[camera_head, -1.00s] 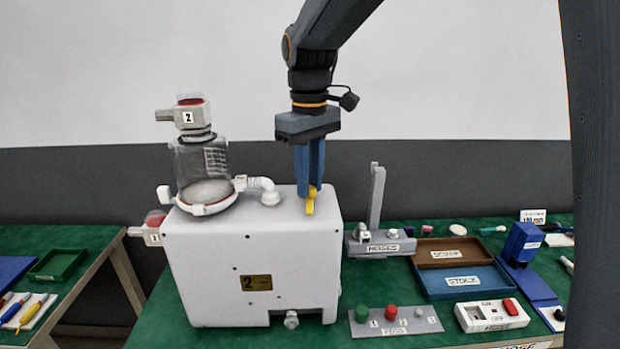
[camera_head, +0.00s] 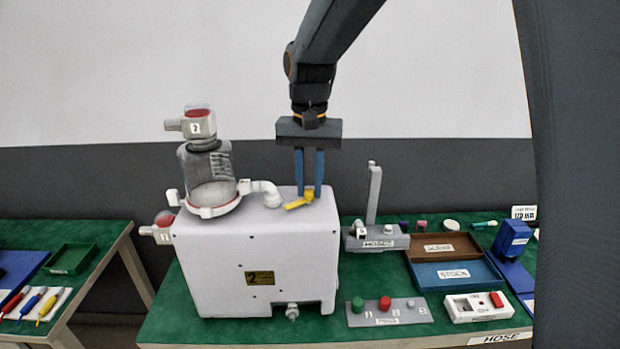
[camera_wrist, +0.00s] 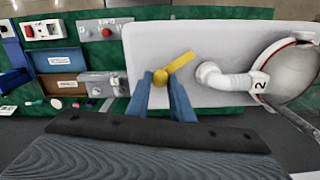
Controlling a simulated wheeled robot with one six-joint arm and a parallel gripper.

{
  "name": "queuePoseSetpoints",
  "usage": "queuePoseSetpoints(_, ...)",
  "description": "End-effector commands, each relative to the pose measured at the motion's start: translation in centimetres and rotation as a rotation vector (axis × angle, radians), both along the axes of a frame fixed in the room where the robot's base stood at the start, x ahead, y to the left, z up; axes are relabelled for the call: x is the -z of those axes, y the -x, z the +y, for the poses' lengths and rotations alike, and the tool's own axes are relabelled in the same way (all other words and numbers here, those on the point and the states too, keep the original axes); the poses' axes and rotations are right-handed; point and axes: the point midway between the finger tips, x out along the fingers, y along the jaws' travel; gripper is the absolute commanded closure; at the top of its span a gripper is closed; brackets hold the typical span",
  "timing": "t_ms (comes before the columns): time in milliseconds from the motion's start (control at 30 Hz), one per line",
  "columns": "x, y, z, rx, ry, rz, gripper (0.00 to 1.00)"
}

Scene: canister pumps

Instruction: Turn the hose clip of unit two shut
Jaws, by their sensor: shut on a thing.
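The hose clip is a yellow lever with a round hub (camera_head: 300,202) on top of the white pump box of unit two (camera_head: 210,265). My gripper (camera_head: 309,192) points straight down with its two blue fingers on either side of the yellow hub. In the wrist view the fingertips close on the hub of the yellow clip (camera_wrist: 178,65), and its arm sticks out up and to the right, toward the white elbow pipe (camera_wrist: 225,80). In the head view the lever arm points left, toward that elbow. The clip's underside is hidden.
A glass canister (camera_head: 208,172) stands on the box's left, with the white elbow beside the clip. To the right are a grey stand (camera_head: 376,240), a brown tray (camera_head: 473,242), a blue tray (camera_head: 490,272) and a button panel (camera_head: 425,315).

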Motion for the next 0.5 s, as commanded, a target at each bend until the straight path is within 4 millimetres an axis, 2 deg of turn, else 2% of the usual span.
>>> queuePoseSetpoints(500,-0.17,0.03,-0.04,0.439,-0.001,0.0,1.0)
